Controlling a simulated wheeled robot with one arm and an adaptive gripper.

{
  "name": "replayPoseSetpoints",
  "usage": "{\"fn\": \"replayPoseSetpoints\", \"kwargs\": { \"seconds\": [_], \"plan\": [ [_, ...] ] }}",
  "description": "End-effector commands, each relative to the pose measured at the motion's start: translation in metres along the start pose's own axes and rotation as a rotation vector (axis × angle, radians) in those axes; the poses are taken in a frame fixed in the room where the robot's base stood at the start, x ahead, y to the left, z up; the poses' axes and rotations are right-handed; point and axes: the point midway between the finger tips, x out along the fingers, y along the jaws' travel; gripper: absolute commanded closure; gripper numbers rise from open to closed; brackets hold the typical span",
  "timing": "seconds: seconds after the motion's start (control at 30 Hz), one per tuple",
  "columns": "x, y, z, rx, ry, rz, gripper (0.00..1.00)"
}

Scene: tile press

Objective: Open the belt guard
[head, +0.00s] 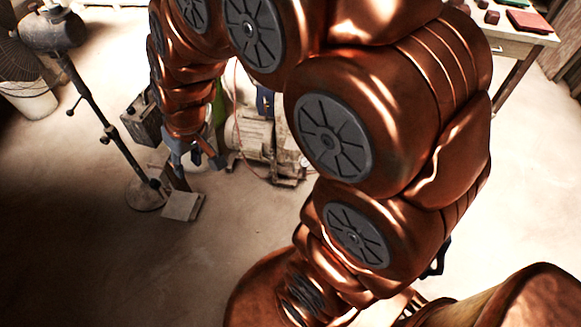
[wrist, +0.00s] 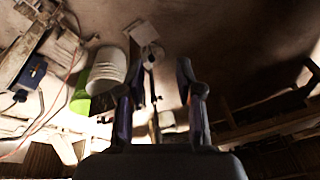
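My gripper (head: 195,164) hangs at the end of my copper arm, left of the machine in the head view. In the wrist view my gripper (wrist: 160,68) has its two fingers apart with nothing held between them. A green upright part (head: 220,104) stands just behind the gripper and is partly hidden by my arm. It also shows in the wrist view (wrist: 81,92), left of the fingers and apart from them. I cannot tell for certain whether it is the belt guard. A pale drum-shaped part (head: 248,136) is beside it; in the wrist view a pale cylinder (wrist: 107,68) is beside the green part.
A lamp stand (head: 85,95) and a dark box (head: 142,122) stand left of the gripper. A pale flat block (head: 182,205) lies below it. A thin red cable (head: 236,118) runs by the machine. A table (head: 507,42) is at upper right. Floor in front is clear.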

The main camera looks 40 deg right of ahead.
Motion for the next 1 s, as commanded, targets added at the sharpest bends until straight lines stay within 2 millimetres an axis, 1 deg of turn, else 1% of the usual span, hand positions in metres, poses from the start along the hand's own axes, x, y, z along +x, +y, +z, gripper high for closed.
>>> {"fn": "replayPoseSetpoints", "kwargs": {
  "seconds": [0.03,0.07,0.1,0.27,0.3,0.4,0.47,0.5,0.57,0.6,0.67,0.7,0.73,0.77,0.8,0.87,0.9,0.97,1.0],
  "plan": [
    [0.026,0.005,-0.016,-0.003,0.030,-0.001,0.64],
    [0.035,0.009,-0.027,-0.008,0.055,0.001,0.64],
    [0.048,0.013,-0.041,-0.010,0.084,0.004,0.64],
    [0.098,0.035,-0.094,-0.019,0.200,0.035,0.64],
    [0.110,0.042,-0.106,-0.020,0.229,0.047,0.64],
    [0.141,0.062,-0.136,-0.023,0.298,0.086,0.64],
    [0.162,0.075,-0.150,-0.022,0.330,0.113,0.64],
    [0.174,0.085,-0.160,-0.022,0.356,0.135,0.64],
    [0.194,0.100,-0.173,-0.021,0.388,0.169,0.64],
    [0.207,0.110,-0.181,-0.021,0.408,0.194,0.64],
    [0.225,0.127,-0.193,-0.019,0.441,0.236,0.64],
    [0.239,0.138,-0.199,-0.017,0.456,0.263,0.64],
    [0.248,0.147,-0.203,-0.017,0.470,0.287,0.64],
    [0.257,0.156,-0.207,-0.017,0.482,0.310,0.64],
    [0.271,0.168,-0.211,-0.015,0.493,0.342,0.64],
    [0.289,0.187,-0.216,-0.014,0.512,0.393,0.64],
    [0.301,0.200,-0.218,-0.014,0.523,0.430,0.64],
    [0.320,0.219,-0.221,-0.014,0.536,0.485,0.64],
    [0.331,0.233,-0.222,-0.014,0.545,0.526,0.64]
  ]
}}
